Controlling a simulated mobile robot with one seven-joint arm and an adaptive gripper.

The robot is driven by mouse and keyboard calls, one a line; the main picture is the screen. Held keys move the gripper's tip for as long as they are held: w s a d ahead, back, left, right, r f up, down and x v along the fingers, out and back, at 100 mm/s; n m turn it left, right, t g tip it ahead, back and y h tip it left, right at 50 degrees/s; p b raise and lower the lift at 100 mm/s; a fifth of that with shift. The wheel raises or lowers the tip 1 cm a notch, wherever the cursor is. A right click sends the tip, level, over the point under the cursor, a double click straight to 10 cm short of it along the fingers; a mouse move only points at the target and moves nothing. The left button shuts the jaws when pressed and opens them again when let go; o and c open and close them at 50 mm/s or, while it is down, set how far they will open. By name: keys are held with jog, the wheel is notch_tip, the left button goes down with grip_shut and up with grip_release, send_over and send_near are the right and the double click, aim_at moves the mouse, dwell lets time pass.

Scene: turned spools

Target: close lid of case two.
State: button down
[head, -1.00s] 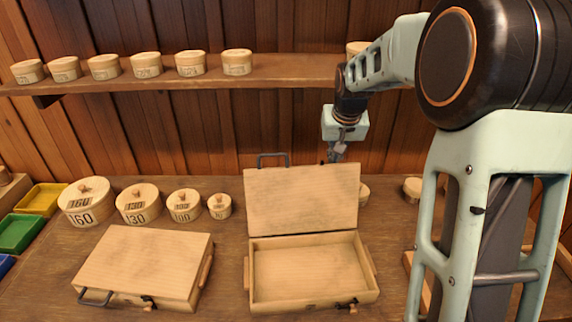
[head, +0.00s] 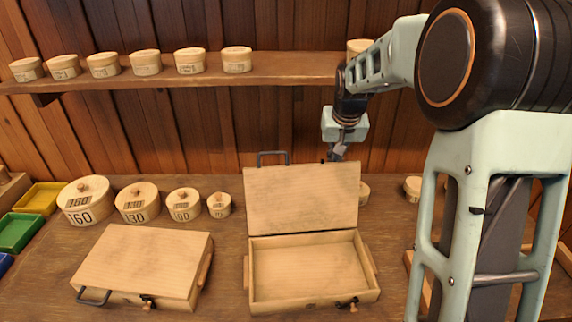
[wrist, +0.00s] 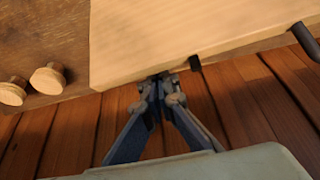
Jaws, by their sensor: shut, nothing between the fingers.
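An open wooden case (head: 310,271) stands on the bench in the middle of the head view, and its inside looks empty. Its lid (head: 302,199) is raised, leaning up at the back, with a dark handle (head: 272,158) on its top edge. A second wooden case (head: 143,262) on the left has its lid down. No case number is readable. My gripper (head: 337,155) is at the lid's top edge, right of the handle. In the wrist view my gripper (wrist: 163,84) is shut and empty, its tips by the edge of the lid (wrist: 180,35); contact is unclear.
Several round lidded boxes (head: 87,200) line the bench at the back left. A shelf (head: 200,80) with more boxes runs along the plank wall. Yellow (head: 40,199) and green (head: 20,232) trays stand at far left. Round knobs (wrist: 47,78) show in the wrist view.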

jog(key=shift+f+b, duration=0.85)
jog(key=shift+f, duration=0.5)
jog(key=shift+s, duration=0.1)
jog(key=shift+s+d+r+b, duration=0.15)
jog(key=shift+s+b, duration=0.35)
jog(key=shift+s, duration=0.95)
jog(key=shift+s+d+f+b, duration=0.15)
jog(key=shift+s+b, duration=0.3)
jog(key=shift+s, duration=0.95)
jog(key=shift+s+d+r+b, duration=0.15)
jog(key=shift+s+b, duration=0.35)
jog(key=shift+s, duration=0.95)
notch_tip(320, 180, up, 8)
jog(key=p, duration=0.6)
send_over(338, 196)
jog(key=s, duration=0.2)
jog(key=shift+s, duration=0.1)
